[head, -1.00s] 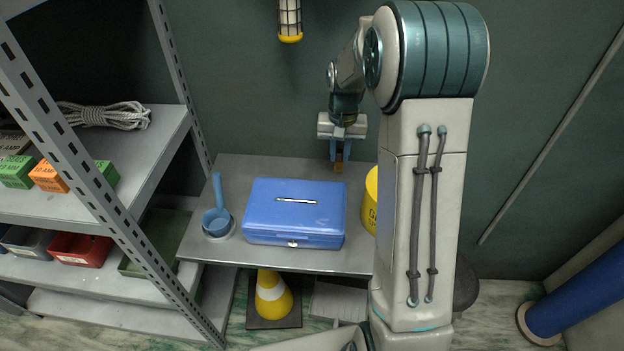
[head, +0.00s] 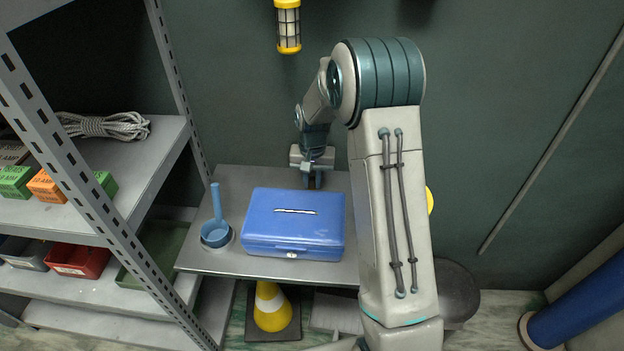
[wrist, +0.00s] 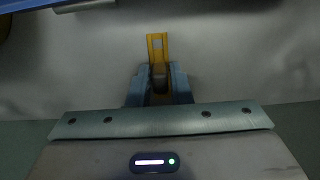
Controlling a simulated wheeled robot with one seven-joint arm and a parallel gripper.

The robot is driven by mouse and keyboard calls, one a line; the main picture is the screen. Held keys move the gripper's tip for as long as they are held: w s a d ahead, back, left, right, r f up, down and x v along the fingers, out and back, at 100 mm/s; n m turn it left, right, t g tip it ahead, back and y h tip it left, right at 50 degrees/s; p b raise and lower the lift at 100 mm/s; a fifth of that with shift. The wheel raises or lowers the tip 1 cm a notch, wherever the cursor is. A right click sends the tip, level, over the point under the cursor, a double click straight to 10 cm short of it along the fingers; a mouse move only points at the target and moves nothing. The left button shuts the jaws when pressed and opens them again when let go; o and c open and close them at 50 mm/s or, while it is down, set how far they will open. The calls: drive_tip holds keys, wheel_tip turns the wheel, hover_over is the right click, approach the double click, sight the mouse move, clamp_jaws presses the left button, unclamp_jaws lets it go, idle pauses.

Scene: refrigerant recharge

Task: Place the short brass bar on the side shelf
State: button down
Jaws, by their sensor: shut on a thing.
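My gripper (head: 313,182) points down over the back part of a grey tabletop (head: 200,259), behind a blue cash box. In the wrist view its two blue-grey fingers (wrist: 159,85) are shut on the short brass bar (wrist: 157,45), whose yellow end sticks out past the fingertips. The bar is close to the grey surface, but I cannot tell whether it touches. In the head view I cannot make out the bar. Which surface is the side shelf is not labelled; the grey top is beside a metal shelving rack (head: 155,160).
The blue cash box (head: 293,230) stands just in front of my gripper, and a blue ladle (head: 216,222) is at its left. A yellow container (head: 429,201) is mostly hidden behind my arm. A caged lamp (head: 288,28) hangs above. A yellow cone (head: 272,305) stands below.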

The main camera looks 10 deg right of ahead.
sight(312, 179)
drive_tip(key=shift+f, duration=0.1)
drive_tip(key=c, duration=1.7)
unclamp_jaws()
drive_tip(key=shift+f, duration=0.1)
drive_tip(key=shift+c, duration=0.2)
drive_tip(key=o, duration=0.4)
wheel_tip(312, 179, up, 8)
drive_tip(key=shift+f, duration=0.15)
drive_tip(key=s+r+n, duration=0.1)
drive_tip(key=s+r, duration=0.2)
drive_tip(key=s, duration=0.6)
drive_tip(key=s+r+n+t, duration=0.1)
drive_tip(key=s+r, duration=0.2)
drive_tip(key=s, duration=0.7)
drive_tip(key=s+r+n+t, duration=0.1)
drive_tip(key=s+r, duration=0.3)
drive_tip(key=s, duration=0.5)
drive_tip(key=shift+s+a+n, duration=0.2)
drive_tip(key=shift+a+n, duration=0.1)
